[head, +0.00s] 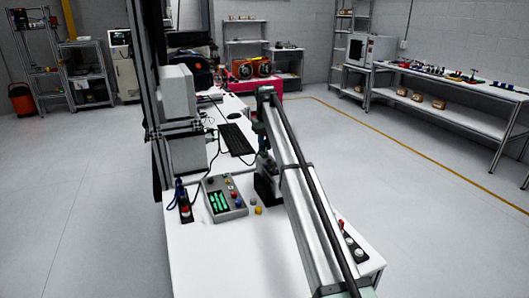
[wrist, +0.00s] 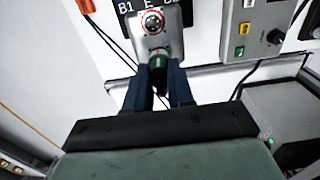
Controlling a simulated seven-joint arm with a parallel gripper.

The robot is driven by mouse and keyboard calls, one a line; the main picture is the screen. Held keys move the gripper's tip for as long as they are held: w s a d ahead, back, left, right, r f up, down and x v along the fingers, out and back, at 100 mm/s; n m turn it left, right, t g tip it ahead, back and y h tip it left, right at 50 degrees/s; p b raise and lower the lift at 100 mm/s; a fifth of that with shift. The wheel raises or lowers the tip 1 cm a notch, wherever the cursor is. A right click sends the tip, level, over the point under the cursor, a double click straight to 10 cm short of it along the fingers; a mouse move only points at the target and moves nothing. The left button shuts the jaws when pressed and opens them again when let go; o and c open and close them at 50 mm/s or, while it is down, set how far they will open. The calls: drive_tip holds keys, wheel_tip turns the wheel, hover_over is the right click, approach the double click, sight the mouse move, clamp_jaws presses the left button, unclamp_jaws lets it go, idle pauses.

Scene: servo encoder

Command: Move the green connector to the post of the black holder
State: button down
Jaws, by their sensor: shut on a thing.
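In the wrist view my gripper (wrist: 160,75) has its two dark blue fingers shut on the green connector (wrist: 159,62). The connector sits at the near end of a grey housing (wrist: 157,40) that has a round multi-pin socket face. I cannot tell whether the connector is joined to the housing. In the head view my arm hides the gripper and the connector. Two black bases stand on the white table: one at left (head: 186,214) with upright coloured parts, one at right (head: 352,257) with red and white tops. I cannot tell which is the black holder.
A grey control box (head: 224,199) with a green display stands left of my arm; its coloured buttons also show in the wrist view (wrist: 245,30). A keyboard (head: 236,139) and cables are farther back. The front-left table is clear.

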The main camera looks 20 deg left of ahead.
drive_tip(key=shift+r, duration=0.2)
idle(0.6)
drive_tip(key=shift+r, duration=2.65)
drive_tip(key=shift+s+a, duration=0.15)
drive_tip(key=shift+a, duration=0.05)
drive_tip(key=s+a+f, duration=0.4)
drive_tip(key=s+a, duration=0.6)
drive_tip(key=s, duration=0.4)
drive_tip(key=s+a+f, duration=0.4)
drive_tip(key=s+a, duration=0.6)
drive_tip(key=s, duration=0.4)
